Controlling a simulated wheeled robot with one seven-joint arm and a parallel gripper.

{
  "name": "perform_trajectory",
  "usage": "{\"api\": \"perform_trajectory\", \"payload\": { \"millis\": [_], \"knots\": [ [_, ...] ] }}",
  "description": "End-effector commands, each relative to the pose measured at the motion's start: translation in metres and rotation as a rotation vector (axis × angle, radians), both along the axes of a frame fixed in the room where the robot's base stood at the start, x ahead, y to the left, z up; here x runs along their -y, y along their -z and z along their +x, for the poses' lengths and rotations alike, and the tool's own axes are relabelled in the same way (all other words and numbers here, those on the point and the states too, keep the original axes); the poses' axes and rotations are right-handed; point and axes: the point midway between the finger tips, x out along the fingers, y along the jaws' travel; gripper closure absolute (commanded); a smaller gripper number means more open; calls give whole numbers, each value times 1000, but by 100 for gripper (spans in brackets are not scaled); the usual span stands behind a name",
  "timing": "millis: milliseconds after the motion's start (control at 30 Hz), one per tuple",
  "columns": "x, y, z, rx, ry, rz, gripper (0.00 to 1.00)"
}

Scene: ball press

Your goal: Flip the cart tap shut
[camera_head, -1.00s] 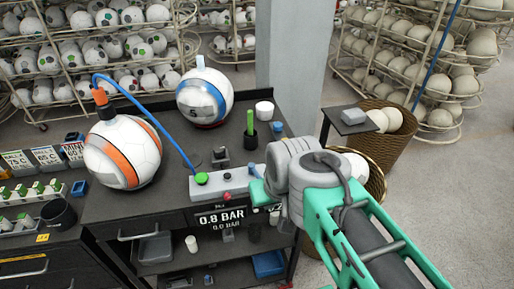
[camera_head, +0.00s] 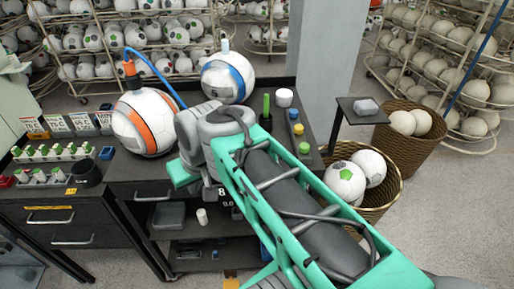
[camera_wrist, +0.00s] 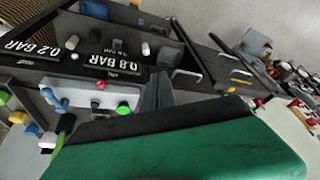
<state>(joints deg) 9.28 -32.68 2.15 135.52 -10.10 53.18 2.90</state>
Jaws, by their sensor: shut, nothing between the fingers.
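The grey control box (camera_wrist: 85,97) on the cart shows in the wrist view, with a red knob (camera_wrist: 100,85), a green button (camera_wrist: 124,108) and a blue lever-like part (camera_wrist: 51,97), which may be the tap. Whether that part is open or shut I cannot tell. My gripper (camera_wrist: 158,88) is shut and empty, its dark fingers just right of the box; I cannot tell whether they touch it. In the head view my arm hides the box and most of the gripper.
An orange-striped ball (camera_head: 144,122) with a blue hose and a blue-striped ball (camera_head: 228,78) stand on the cart top. Colored knobs (camera_head: 299,129) and a green-handled item (camera_head: 266,110) are at its right. A ball basket (camera_head: 390,186) stands beside the cart.

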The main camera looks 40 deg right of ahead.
Motion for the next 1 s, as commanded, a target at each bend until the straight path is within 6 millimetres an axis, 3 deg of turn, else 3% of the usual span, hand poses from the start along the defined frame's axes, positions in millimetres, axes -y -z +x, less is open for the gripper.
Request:
{"api": "perform_trajectory", "payload": {
  "millis": [100, 167, 233, 300, 400, 500, 600, 667, 1000],
  "knots": [
    [51, -31, 39, -7, 70, 89, 100],
    [90, -46, 52, -7, 99, 136, 100],
    [143, -59, 55, -2, 127, 180, 100],
    [197, -68, 43, 3, 149, 213, 100],
    [261, -72, 9, 7, 171, 241, 100],
    [299, -72, -24, 10, 183, 250, 100],
    [314, -70, -41, 9, 184, 253, 100],
    [315, -65, -43, 9, 182, 253, 100],
    [300, -7, -16, 9, 178, 253, 100]
  ]
}}
